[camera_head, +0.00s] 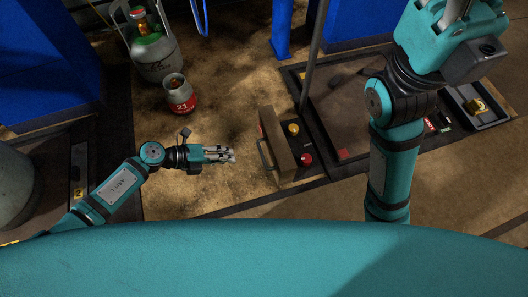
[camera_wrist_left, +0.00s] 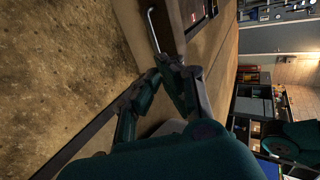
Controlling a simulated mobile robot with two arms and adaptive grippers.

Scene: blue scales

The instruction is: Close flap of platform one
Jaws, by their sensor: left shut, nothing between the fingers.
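The platform (camera_head: 345,152) is a dark-framed floor plate at the right of the head view. Its brown flap (camera_head: 279,148) stands up along the near left edge, with a metal handle (camera_head: 266,160) on its left face. My left gripper (camera_head: 233,155) is shut and empty, a little left of the handle and apart from it in the head view. In the left wrist view the gripper (camera_wrist_left: 168,62) points toward the handle (camera_wrist_left: 152,30) and the flap (camera_wrist_left: 168,22). My right gripper (camera_head: 456,10) is cut off by the top edge, so its jaws are unclear.
A yellow knob (camera_head: 293,129) and a red knob (camera_head: 306,159) sit behind the flap. A dark post (camera_head: 314,60) rises from the platform. A gas cylinder (camera_head: 155,55) and a red-and-grey weight (camera_head: 179,95) stand at the upper left. Brown floor (camera_head: 215,110) around my left gripper is clear.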

